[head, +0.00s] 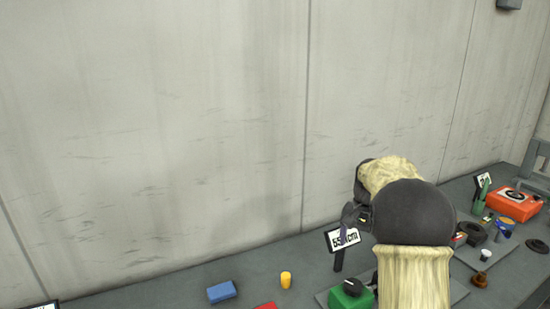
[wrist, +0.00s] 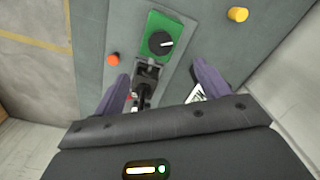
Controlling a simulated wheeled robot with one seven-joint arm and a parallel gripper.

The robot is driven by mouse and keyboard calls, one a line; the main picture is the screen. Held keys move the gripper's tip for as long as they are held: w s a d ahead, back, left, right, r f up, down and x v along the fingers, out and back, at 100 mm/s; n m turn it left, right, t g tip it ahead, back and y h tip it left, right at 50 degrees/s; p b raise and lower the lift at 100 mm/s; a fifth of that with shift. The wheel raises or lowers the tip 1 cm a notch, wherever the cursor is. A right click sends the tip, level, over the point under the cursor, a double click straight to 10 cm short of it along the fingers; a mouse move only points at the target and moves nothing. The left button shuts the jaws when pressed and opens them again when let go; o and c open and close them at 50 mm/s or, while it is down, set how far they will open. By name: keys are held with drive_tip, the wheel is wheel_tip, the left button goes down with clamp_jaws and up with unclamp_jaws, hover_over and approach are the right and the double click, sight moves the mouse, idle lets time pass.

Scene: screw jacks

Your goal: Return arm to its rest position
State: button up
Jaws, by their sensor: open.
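My gripper (wrist: 160,70) is open in the wrist view, with its two purple-grey fingers spread apart above the bench. Between the fingers is a dark jack-like mechanism (wrist: 147,77); I cannot tell whether they touch it. Beyond it is a green box with a black knob (wrist: 160,21). In the head view my arm reaches over the right part of the bench and hides much of the fingers.
A yellow cylinder (head: 286,280) and a blue block (head: 222,292) lie on the grey bench (head: 185,285) left of my arm. An orange-red box (head: 514,205) and several small parts are at the right. A concrete wall (head: 180,130) stands behind the bench.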

drive_tip(key=s+a+f+n, duration=0.2)
drive_tip(key=s+a, duration=0.1)
drive_tip(key=s, duration=0.5)
drive_tip(key=s+a+f+n+t, duration=0.1)
drive_tip(key=s+a+f+n, duration=0.1)
drive_tip(key=s, duration=0.5)
drive_tip(key=s+a+f+n+t, duration=0.1)
drive_tip(key=s+a+f+n, duration=0.2)
drive_tip(key=s+a, duration=0.3)
drive_tip(key=s, duration=0.2)
drive_tip(key=shift+s+a+f, duration=0.15)
drive_tip(key=shift+s, duration=0.2)
